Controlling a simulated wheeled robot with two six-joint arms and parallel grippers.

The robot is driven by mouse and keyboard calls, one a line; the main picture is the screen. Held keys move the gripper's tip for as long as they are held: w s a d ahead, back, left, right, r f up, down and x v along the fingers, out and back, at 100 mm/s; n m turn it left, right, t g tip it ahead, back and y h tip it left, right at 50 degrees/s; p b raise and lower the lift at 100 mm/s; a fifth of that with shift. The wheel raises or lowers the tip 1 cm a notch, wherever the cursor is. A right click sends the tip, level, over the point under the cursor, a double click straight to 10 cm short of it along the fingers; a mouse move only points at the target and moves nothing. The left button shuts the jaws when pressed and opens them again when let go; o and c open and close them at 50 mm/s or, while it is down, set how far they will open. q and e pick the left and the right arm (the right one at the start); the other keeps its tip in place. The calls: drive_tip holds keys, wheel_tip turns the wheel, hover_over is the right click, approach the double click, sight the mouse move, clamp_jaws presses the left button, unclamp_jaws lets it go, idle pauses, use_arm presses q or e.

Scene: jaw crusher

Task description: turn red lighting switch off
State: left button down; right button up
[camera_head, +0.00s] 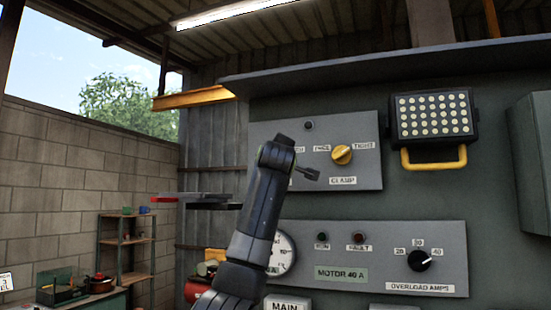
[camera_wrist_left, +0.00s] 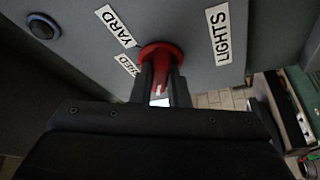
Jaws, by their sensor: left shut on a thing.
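The red lighting switch (camera_wrist_left: 162,52) shows in the left wrist view on a grey panel, beside the labels LIGHTS, YARD and one that seems to read SHED. My left gripper (camera_wrist_left: 162,85) is shut on the switch, with one finger on each side of its red handle. In the head view my left arm rises from the bottom middle to the left part of the upper panel (camera_head: 360,120). It covers the switch and the gripper's fingertips there. My right gripper is in neither view.
A yellow CLAMP knob (camera_head: 342,154) sits right of my arm. Below are a motor panel (camera_head: 380,240) with a black knob (camera_head: 419,260) and a gauge (camera_head: 285,253). A lamp with a yellow handle (camera_head: 434,158) hangs at the right. A shelf (camera_head: 128,240) stands at the left.

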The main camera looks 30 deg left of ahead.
use_arm(q)
drive_tip(key=shift+w+f, duration=0.1)
drive_tip(key=shift+f, duration=0.05)
drive_tip(key=c, duration=1.4)
unclamp_jaws()
drive_tip(key=b+v, duration=0.9)
drive_tip(key=v, duration=0.8)
drive_tip(key=shift+s+d, duration=0.2)
